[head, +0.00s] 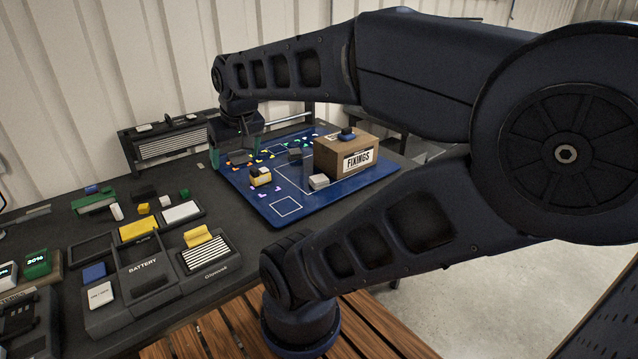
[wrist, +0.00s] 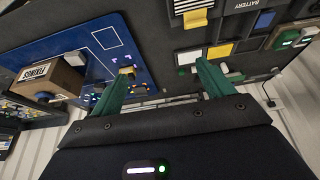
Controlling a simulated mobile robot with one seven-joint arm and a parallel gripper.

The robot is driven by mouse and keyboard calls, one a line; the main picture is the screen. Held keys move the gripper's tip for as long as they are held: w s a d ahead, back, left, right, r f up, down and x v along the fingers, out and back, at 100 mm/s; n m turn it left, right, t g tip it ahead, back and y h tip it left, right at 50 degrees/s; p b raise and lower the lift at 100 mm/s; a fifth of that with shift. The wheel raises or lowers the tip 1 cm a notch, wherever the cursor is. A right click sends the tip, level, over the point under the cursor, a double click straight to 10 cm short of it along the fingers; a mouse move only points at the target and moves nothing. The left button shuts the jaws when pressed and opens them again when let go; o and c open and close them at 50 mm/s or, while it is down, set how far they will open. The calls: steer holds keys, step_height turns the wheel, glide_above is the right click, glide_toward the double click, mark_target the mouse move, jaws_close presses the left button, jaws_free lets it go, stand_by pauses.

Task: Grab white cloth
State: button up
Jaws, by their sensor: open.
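A flat white piece (head: 181,213), which may be the white cloth, lies in a dark tray beside a yellow piece. I cannot tell its material. It also shows in the wrist view (wrist: 187,57), close to the right fingertip in the picture. My gripper (head: 236,152) hangs above the far part of the table, near the blue mat's left edge, behind and to the right of the white piece. In the wrist view its green fingers (wrist: 160,70) are wide apart, with nothing held between them.
A blue mat (head: 285,208) carries a cardboard FIXINGS box (head: 343,156), a yellow-and-black block (head: 260,176) and small coloured bits. Grey battery holders (head: 150,270) fill the near table. A striped piece (head: 205,256) sits in one. A dark rack (head: 170,145) stands behind.

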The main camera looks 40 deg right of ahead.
steer(key=w+d+f+m+g, duration=0.1)
steer(key=w+d+f+m, duration=0.35)
steer(key=w+d, duration=0.35)
steer(key=m+g+h, duration=0.4)
steer(key=m+g, duration=0.1)
steer(key=m, duration=1.1)
glide_toward(318, 178)
steer(key=f, duration=0.1)
steer(key=s+d, duration=0.1)
steer(key=f, duration=0.1)
steer(key=shift+s+d+f, duration=0.2)
steer(key=shift+d+f, duration=0.05)
steer(key=shift+f, duration=0.1)
steer(key=shift+w+x, duration=0.15)
steer(key=shift+x, duration=0.9)
steer(key=shift+w+x, duration=0.2)
steer(key=shift+x, duration=0.8)
steer(key=shift+w+x, duration=0.15)
steer(key=shift+x, duration=0.9)
steer(key=shift+a+f, duration=0.1)
steer(key=shift+a, duration=0.05)
steer(key=shift+c, duration=0.4)
